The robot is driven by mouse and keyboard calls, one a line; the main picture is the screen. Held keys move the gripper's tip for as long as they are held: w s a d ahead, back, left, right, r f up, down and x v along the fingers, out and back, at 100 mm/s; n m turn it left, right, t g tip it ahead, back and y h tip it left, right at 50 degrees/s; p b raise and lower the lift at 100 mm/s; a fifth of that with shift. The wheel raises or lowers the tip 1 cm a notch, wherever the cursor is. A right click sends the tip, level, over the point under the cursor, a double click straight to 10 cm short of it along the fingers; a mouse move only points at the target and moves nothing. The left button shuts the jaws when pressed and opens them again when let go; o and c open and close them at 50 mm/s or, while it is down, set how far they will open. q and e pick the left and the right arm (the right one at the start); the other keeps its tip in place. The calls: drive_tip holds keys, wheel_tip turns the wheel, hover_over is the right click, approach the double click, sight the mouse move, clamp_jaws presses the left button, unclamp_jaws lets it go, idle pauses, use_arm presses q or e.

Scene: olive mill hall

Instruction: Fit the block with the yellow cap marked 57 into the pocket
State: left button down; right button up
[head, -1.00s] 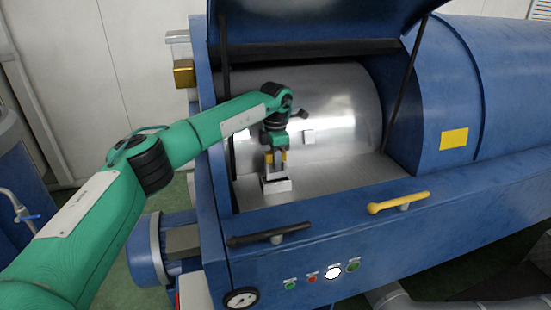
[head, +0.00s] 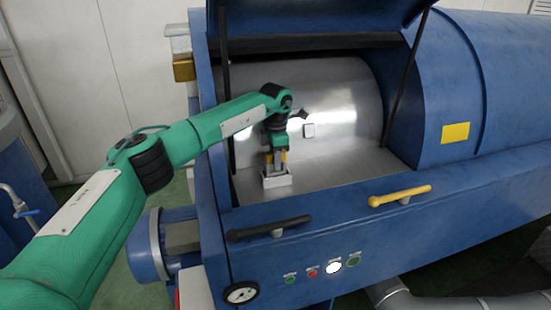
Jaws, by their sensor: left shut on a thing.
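My left gripper (head: 276,163) is inside the open blue machine, pointing down and shut on a small block. Yellow shows at its fingers, but I cannot tell cap from finger, and no number is readable. A small white, box-shaped holder (head: 279,181), which looks like the pocket, sits on the metal floor directly below the fingers. The fingertips are at its top opening. The block is mostly hidden, so I cannot tell how deep it sits. My right gripper is not in view.
The blue machine's front wall (head: 350,222) carries a black handle (head: 268,230) and a yellow handle (head: 400,196). The shiny drum (head: 340,95) stands close behind the gripper. A raised lid (head: 310,18) and its struts frame the opening. Metal floor to the right is clear.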

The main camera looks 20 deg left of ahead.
use_arm(q)
drive_tip(key=shift+f+b, duration=0.4)
drive_tip(key=shift+f, duration=0.35)
drive_tip(key=c, duration=1.2)
unclamp_jaws()
drive_tip(key=shift+o, duration=0.2)
drive_tip(key=shift+f, duration=0.1)
drive_tip(key=shift+r+b, duration=0.3)
drive_tip(key=shift+r, duration=0.15)
wheel_tip(320, 180, up, 12)
drive_tip(key=b, duration=0.4)
drive_tip(key=shift+f, duration=0.2)
drive_tip(key=shift+r, duration=0.75)
